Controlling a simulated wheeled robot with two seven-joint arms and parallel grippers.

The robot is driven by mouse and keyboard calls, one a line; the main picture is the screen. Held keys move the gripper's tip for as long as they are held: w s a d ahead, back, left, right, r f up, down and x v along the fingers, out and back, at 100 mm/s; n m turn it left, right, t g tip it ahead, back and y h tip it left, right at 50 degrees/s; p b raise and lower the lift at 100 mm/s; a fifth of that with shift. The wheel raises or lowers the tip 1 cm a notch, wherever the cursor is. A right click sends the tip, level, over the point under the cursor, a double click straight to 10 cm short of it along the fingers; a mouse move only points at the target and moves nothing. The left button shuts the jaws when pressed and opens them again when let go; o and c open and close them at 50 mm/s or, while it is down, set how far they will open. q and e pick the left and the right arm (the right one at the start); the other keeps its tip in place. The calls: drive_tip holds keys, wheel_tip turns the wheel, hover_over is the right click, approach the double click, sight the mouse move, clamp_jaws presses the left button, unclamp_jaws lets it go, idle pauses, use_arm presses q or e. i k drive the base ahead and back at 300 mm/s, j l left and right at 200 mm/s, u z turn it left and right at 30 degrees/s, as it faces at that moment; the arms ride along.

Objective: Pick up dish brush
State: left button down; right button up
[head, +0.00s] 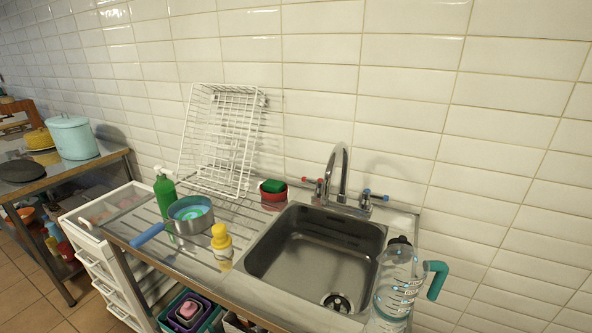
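I cannot make out a clear dish brush in the head view. A small red bowl (273,196) with a green sponge-like block (273,186) in it stands at the back of the counter, left of the tap. A grey pan (192,224) with a blue handle (147,234) sits on the ribbed drainboard, with bluish round items inside. A green pump bottle (164,191) stands behind the pan and a yellow-capped bottle (221,242) in front of it to the right. Neither of my grippers shows.
The steel sink (315,255) looks empty, with a chrome tap (341,170) behind it. A clear jug (394,285) with a teal handle stands at its right. A white wire rack (215,135) leans on the tiled wall. A side table (85,168) holds a pale pot (72,137).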

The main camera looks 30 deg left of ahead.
sight(221, 243)
drive_tip(key=u, duration=1.65)
